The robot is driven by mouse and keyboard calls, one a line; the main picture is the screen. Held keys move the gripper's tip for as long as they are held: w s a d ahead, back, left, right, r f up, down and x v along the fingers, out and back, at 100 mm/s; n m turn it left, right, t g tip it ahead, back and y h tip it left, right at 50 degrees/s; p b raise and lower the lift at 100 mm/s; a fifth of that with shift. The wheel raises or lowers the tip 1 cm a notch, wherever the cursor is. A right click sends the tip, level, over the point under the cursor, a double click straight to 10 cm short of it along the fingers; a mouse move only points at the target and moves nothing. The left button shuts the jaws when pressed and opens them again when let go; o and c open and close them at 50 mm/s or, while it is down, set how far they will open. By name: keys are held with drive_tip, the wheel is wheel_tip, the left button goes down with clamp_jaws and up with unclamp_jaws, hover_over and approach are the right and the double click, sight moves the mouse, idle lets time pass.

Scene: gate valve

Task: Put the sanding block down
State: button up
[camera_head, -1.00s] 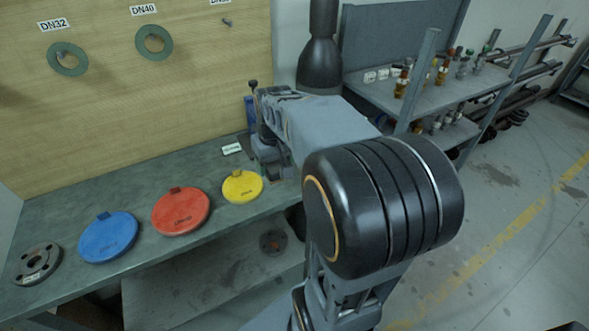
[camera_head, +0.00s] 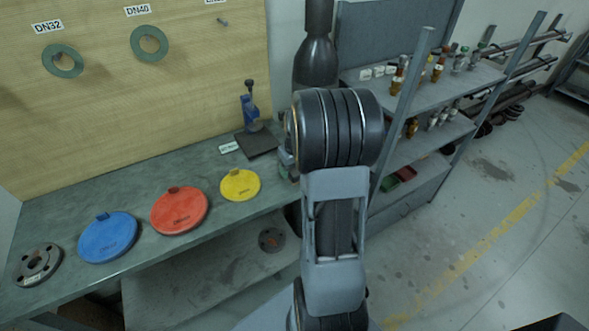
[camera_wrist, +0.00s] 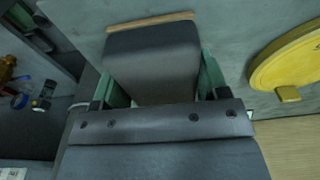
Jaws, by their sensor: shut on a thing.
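The sanding block (camera_wrist: 152,60), a dark grey block with a tan edge strip, sits between the green-sided fingers of my gripper (camera_wrist: 158,82) in the wrist view. My gripper is shut on it. The grey-green bench surface (camera_wrist: 225,22) shows behind it. I cannot tell whether the block touches the bench. In the head view my own arm hides most of the gripper and the block, near the right end of the bench (camera_head: 150,172).
A yellow disc (camera_head: 240,185) lies left of my arm; it also shows in the wrist view (camera_wrist: 292,62). Red (camera_head: 179,211) and blue (camera_head: 108,237) discs lie farther left. A dark square pad (camera_head: 257,145), a blue clamp-like tool (camera_head: 250,112) and a white label (camera_head: 229,147) are behind.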

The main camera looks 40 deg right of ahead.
drive_tip(key=shift+f, duration=0.4)
drive_tip(key=shift+f+b, duration=0.3)
drive_tip(key=o, duration=0.8)
drive_tip(key=shift+s, duration=0.15)
drive_tip(key=shift+o, duration=0.4)
drive_tip(key=shift+f, duration=0.1)
drive_tip(key=shift+a+f, duration=0.1)
